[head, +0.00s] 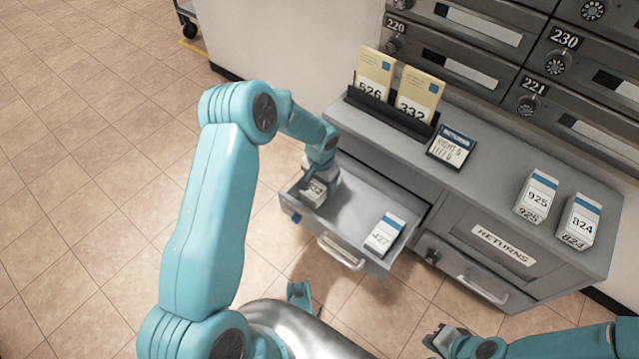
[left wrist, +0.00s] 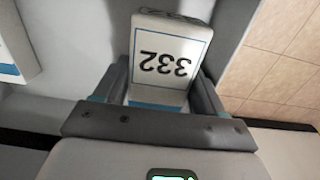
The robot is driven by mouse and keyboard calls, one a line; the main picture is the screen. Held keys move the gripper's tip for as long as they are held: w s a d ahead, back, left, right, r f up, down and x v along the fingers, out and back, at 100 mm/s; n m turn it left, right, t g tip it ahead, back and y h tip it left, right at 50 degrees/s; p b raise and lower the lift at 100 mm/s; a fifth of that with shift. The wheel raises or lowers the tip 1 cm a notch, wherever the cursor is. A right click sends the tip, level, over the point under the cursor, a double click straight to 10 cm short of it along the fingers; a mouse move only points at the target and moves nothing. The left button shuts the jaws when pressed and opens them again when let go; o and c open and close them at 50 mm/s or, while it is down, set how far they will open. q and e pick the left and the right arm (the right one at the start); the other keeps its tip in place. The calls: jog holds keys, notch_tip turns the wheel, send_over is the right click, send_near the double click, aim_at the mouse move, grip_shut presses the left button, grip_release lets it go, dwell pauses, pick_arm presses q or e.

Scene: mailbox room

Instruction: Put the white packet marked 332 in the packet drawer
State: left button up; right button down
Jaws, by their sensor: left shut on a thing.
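The white packet marked 332 (left wrist: 168,62) with a blue band is between the two fingers of my left gripper (left wrist: 163,82) in the left wrist view. In the head view, my left gripper (head: 318,186) is shut on this packet (head: 313,194), at the left end of the open packet drawer (head: 350,212). The packet is low within the drawer's outline; whether it touches the floor is hidden. Another white packet (head: 385,233), its number looking like 427, lies in the drawer's right part. My right gripper (head: 445,340) is at the bottom right, clear of the drawer; its opening is unclear.
On the grey cabinet top (head: 480,190) stand two yellow envelopes, 526 (head: 374,75) and 332 (head: 417,97), in a dark holder. A small sign (head: 451,147) and white packets 925 (head: 537,196) and 824 (head: 579,220) stand beside. The RETURNS front (head: 500,244) is right of the drawer.

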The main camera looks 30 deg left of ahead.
pick_arm(q)
jog(key=o, duration=1.2)
jog(key=shift+a+r, duration=0.1)
notch_tip(320, 180, up, 16)
jog(key=p, duration=0.6)
jog(key=shift+d, duration=0.2)
pick_arm(e)
notch_tip(320, 180, up, 6)
jog(key=s+a, duration=0.1)
jog(key=s, duration=0.1)
jog(key=shift+g, duration=0.4)
pick_arm(q)
jog(key=shift+s+d, duration=0.1)
pick_arm(e)
jog(key=shift+s+f, duration=0.1)
